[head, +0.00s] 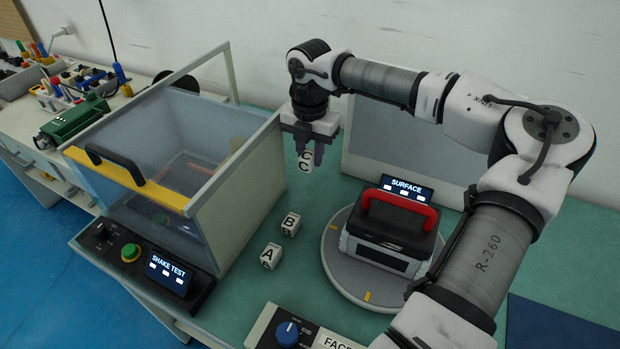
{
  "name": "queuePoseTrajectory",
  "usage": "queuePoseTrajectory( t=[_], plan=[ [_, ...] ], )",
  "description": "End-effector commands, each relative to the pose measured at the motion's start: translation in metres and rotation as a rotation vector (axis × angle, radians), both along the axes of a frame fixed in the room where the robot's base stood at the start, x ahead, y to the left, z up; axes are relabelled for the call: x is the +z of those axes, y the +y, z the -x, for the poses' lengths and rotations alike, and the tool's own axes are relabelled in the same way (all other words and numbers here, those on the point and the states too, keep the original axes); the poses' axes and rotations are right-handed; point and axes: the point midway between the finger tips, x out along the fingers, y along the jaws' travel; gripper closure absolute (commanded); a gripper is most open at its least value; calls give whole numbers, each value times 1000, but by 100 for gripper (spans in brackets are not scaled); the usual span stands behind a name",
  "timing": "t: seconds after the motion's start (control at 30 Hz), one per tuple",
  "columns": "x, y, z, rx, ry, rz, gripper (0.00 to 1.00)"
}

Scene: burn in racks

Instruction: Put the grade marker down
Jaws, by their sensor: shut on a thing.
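A white grade marker with black letters C (306,167) is held in my gripper (312,150). My gripper points down and is shut on the marker's upper part. The marker hangs upright and appears to be above the green bench top, behind the other two markers; its exact height cannot be told. A white marker B (290,223) and a white marker A (270,256) stand on the bench, apart from each other, in front of my gripper.
The clear-walled shake test box (205,222) stands close on the left. A round turntable (335,268) on the right carries a black and grey case with a red handle (400,207). A blue-knobbed panel (287,334) is at the front. Green bench (310,262) is clear around the markers.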

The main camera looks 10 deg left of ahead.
Motion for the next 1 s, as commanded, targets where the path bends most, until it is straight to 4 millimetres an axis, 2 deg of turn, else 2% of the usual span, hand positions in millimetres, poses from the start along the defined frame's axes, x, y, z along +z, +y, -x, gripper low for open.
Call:
queuePoseTrajectory(
  t=[0.2,0.4,0.6,1.0],
  plan=[
    [45,0,-1,-1,-4,1,95],
    [68,0,0,-2,-1,1,95],
    [77,0,0,0,0,0,95],
    [77,0,0,-1,0,0,95]
  ],
)
